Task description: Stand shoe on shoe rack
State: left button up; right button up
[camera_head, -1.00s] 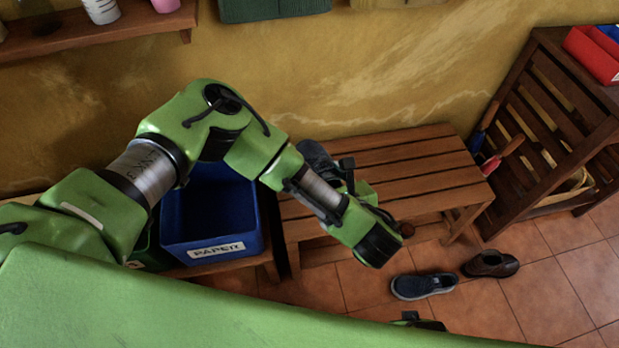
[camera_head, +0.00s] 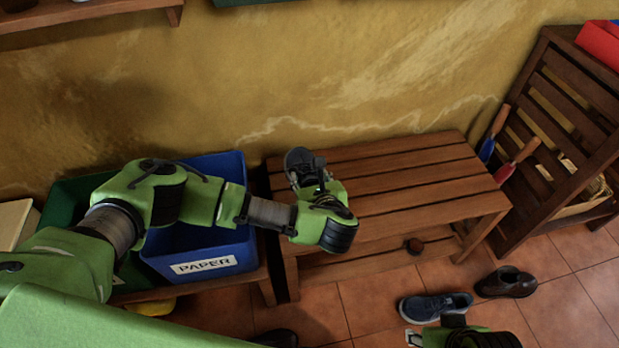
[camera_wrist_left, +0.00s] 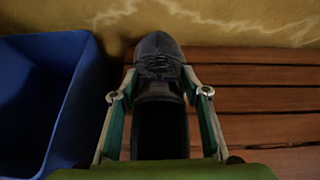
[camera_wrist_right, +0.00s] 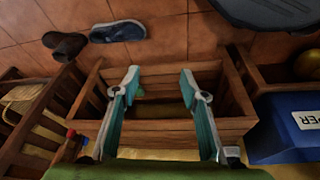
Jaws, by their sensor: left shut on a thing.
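A dark grey-black laced shoe (camera_head: 299,160) is between the fingers of my left gripper (camera_head: 314,180), which is shut on it. The shoe is at the left end of the slatted wooden rack (camera_head: 420,190). In the left wrist view the shoe (camera_wrist_left: 158,60) has its toe towards the wall and its dark opening towards me. I cannot tell whether its sole touches the slats. My right gripper (camera_wrist_right: 160,85) is open and empty low in front of the rack; only part of it shows at the bottom of the head view.
A blue PAPER bin (camera_head: 215,262) stands close left of the rack. A blue shoe (camera_head: 436,306) and a brown shoe (camera_head: 506,282) lie on the tiles. The rack's top is clear to the right.

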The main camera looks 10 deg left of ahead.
pick_arm(q)
notch_tip(320, 180, down, 3)
jog(key=b, duration=0.3)
pick_arm(e)
jog(key=w+a+r+t+y, duration=0.1)
jog(key=w+a+r+t, duration=0.15)
jog(key=w, duration=0.35)
jog(key=w+a+r+t+y, duration=0.1)
jog(key=w+a+r+t, duration=0.1)
jog(key=w+r+t, duration=0.3)
pick_arm(q)
jog(key=shift+f+b, duration=0.45)
jog(key=shift+b, duration=0.05)
jog(key=shift+f+b, duration=0.5)
jog(key=shift+b, duration=0.15)
jog(key=shift+f, duration=0.1)
pick_arm(e)
jog(key=w+a+r+t+y, duration=0.1)
jog(key=w+a+r+t, duration=0.1)
jog(key=w+r+t, duration=0.4)
jog(key=shift+w+a+r+n+y, duration=0.4)
jog(key=shift+w+r, duration=0.35)
jog(key=shift+r, duration=1.95)
jog(key=shift+t, duration=0.25)
pick_arm(q)
jog(key=shift+f, duration=0.5)
pick_arm(e)
jog(key=shift+a+r+t, duration=0.1)
jog(key=shift+r+t, duration=0.2)
jog(key=shift+r, duration=0.35)
